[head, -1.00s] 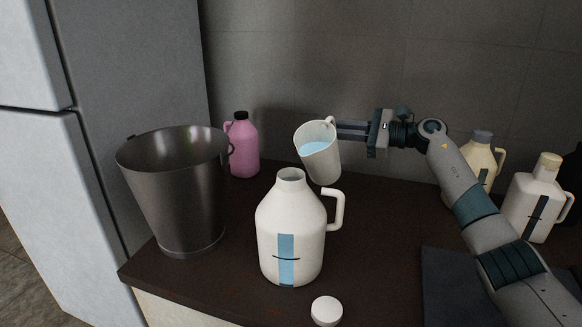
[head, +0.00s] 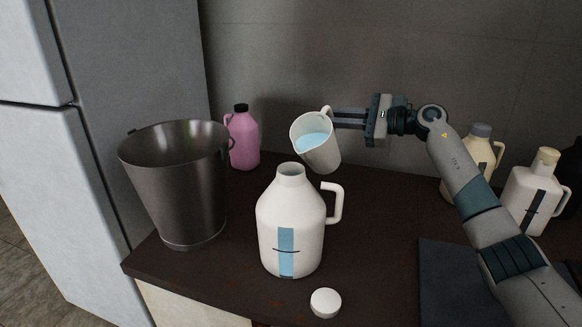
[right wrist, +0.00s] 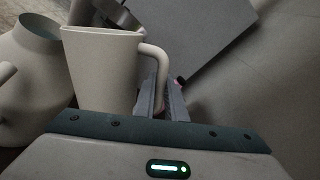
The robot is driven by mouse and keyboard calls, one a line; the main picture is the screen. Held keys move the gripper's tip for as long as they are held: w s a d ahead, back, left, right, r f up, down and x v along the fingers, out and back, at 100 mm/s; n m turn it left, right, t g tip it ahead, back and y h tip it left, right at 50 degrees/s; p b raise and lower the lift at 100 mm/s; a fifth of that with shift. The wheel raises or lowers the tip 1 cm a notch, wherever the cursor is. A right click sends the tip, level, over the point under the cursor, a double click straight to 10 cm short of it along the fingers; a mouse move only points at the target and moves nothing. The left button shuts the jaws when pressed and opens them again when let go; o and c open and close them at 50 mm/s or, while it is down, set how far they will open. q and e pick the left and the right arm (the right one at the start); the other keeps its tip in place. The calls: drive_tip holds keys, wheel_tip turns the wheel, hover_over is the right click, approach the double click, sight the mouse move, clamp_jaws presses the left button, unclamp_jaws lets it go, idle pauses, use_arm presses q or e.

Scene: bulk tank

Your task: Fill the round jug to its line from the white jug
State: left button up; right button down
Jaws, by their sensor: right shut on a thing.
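The round jug (head: 305,235) stands upright and uncapped on the counter, its handle to the right. Its front strip (head: 286,262) looks blue both above and below a dark mark; I cannot make out a clear liquid level. The white jug (head: 322,156), holding blue liquid (head: 311,141), is in the air behind and just right of the round jug's neck, tilted left. No stream shows. My right gripper (head: 340,118) is shut on the white jug's handle, which also shows in the right wrist view (right wrist: 154,75). My left gripper is out of view.
A metal bucket (head: 180,200) stands left of the round jug, with a pink bottle (head: 244,142) behind. A white cap (head: 325,302) lies in front. Cream jugs (head: 482,155) (head: 533,200) and a dark mat (head: 450,285) are at right. A wall is close behind.

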sight(329, 108)
drive_tip(key=shift+s+r, duration=0.15)
drive_tip(key=shift+r, duration=0.25)
drive_tip(key=shift+s+a+r+n+p, duration=0.2)
drive_tip(key=shift+r+n+p, duration=0.25)
drive_tip(key=shift+n, duration=0.05)
drive_tip(key=shift+s+a+r, duration=0.1)
drive_tip(key=shift+s+r, duration=0.05)
drive_tip(key=shift+r, duration=0.15)
drive_tip(key=shift+s+a+r+n+p, duration=0.1)
drive_tip(key=shift+s+r+n+p, duration=0.1)
drive_tip(key=shift+r+n+p, duration=0.2)
drive_tip(key=shift+s+a+r+n+h+p, duration=0.15)
drive_tip(key=shift+s+r+n+h+p, duration=0.15)
drive_tip(key=shift+r+n, duration=0.15)
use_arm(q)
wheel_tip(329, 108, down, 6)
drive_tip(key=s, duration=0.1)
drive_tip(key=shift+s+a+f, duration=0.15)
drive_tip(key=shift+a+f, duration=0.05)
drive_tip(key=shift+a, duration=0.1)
use_arm(e)
drive_tip(key=shift+r, duration=0.1)
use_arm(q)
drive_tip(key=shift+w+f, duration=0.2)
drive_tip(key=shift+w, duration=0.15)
use_arm(e)
drive_tip(key=shift+a+r, duration=0.1)
drive_tip(key=shift+r, duration=0.15)
